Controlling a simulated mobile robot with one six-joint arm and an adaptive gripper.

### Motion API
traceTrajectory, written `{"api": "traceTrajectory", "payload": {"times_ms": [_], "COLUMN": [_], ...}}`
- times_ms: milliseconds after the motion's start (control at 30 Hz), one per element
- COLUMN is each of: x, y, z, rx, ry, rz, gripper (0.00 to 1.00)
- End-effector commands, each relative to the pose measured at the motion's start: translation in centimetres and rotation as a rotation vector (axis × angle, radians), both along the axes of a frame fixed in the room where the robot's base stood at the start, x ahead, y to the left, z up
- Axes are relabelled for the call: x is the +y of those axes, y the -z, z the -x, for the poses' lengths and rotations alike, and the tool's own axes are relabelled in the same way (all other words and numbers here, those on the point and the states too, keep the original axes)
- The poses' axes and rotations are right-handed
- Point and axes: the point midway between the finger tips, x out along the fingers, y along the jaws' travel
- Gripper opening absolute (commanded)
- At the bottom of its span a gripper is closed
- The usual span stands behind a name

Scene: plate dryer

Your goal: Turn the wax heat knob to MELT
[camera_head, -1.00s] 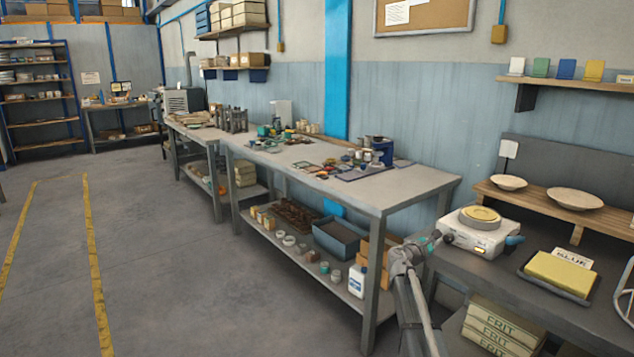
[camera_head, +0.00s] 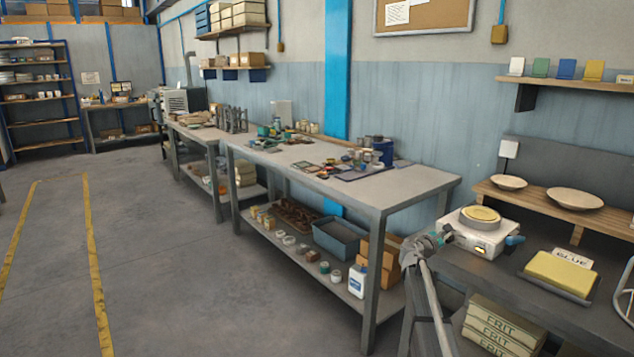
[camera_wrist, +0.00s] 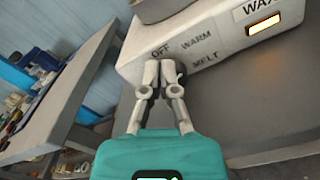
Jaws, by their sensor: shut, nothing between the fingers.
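The white wax heater (camera_head: 478,240) stands on the dark right-hand bench, with a round pan of yellow wax (camera_head: 481,214) on top. In the wrist view its front panel (camera_wrist: 225,48) reads OFF, WARM and MELT, and an orange light (camera_wrist: 263,26) glows by the word WAX. My gripper (camera_wrist: 163,68) is shut and empty, with its fingertips at the panel just below OFF. The fingers cover most of the knob area. A dark edge beside the right fingertip may be the knob; its pointing cannot be told. In the head view my gripper (camera_head: 441,238) is at the heater's left front.
A yellow sponge in a dark tray (camera_head: 560,276) and a GLUE card (camera_head: 574,257) lie right of the heater. A wooden shelf with two bowls (camera_head: 574,199) is behind. A long cluttered workbench (camera_head: 400,190) stands left. The floor at left is clear.

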Motion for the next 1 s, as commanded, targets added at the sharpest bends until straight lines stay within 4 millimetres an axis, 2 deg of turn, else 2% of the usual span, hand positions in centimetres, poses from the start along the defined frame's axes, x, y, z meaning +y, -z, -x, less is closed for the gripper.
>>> {"api": "traceTrajectory", "payload": {"times_ms": [300,1000], "x": [-1.02,-1.01], "y": [0.00,0.25], "z": [-0.80,-0.81], "rx": [0.000,0.000], "ry": [0.000,0.000], "rz": [0.000,0.000], "gripper": [0.00,0.00]}}
